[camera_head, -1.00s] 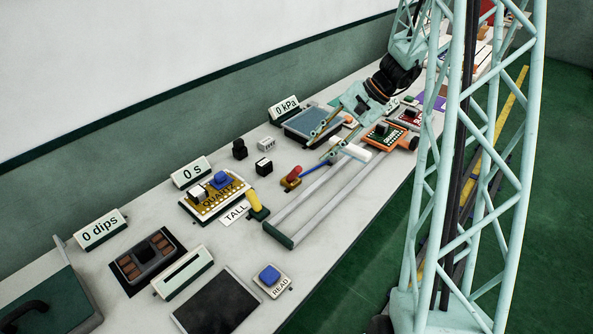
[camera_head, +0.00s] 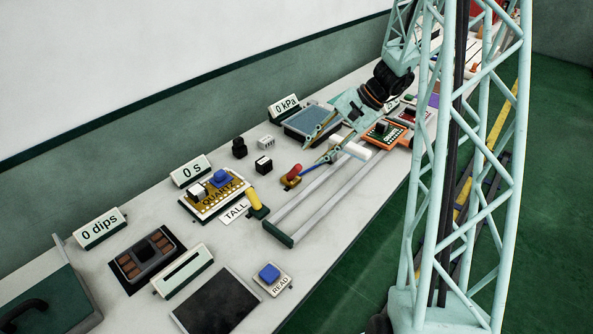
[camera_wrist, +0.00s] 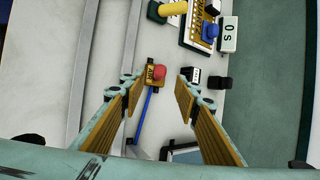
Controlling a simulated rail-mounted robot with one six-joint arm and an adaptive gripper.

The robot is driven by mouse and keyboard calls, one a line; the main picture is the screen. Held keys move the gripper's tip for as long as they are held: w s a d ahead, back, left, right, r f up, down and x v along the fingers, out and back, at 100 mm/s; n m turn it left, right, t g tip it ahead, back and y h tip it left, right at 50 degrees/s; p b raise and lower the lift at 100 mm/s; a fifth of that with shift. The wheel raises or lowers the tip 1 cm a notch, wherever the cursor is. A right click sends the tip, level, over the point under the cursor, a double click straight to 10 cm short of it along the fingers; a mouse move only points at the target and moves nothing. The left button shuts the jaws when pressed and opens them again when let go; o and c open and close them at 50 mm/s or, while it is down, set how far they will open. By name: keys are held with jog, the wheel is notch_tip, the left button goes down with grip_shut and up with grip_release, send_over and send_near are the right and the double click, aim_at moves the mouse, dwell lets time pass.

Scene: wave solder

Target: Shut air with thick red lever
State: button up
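The thick red lever (camera_head: 294,171) stands on a small orange-yellow base (camera_head: 290,182) on the bench, beside the near end of the pale rails. It also shows in the wrist view as a red knob (camera_wrist: 159,73) on a base marked AIR (camera_wrist: 150,72), with a blue tube (camera_wrist: 146,112) running from it. My gripper (camera_head: 307,158) is open and empty, fingers pointing toward the lever. In the wrist view my gripper (camera_wrist: 161,79) has the red knob between its fingertips in the picture. I cannot tell the height gap; no contact shows.
A black-and-white block (camera_head: 264,165) and a black knob (camera_head: 239,149) lie behind. The pale rails (camera_head: 318,191) run along the near side. A 0 kPa sign (camera_head: 285,107) stands at the back.

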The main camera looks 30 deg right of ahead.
aim_at(300, 165)
jog(key=b+x, duration=0.1)
jog(key=x, duration=1)
jog(key=shift+b, duration=0.3)
grip_shut()
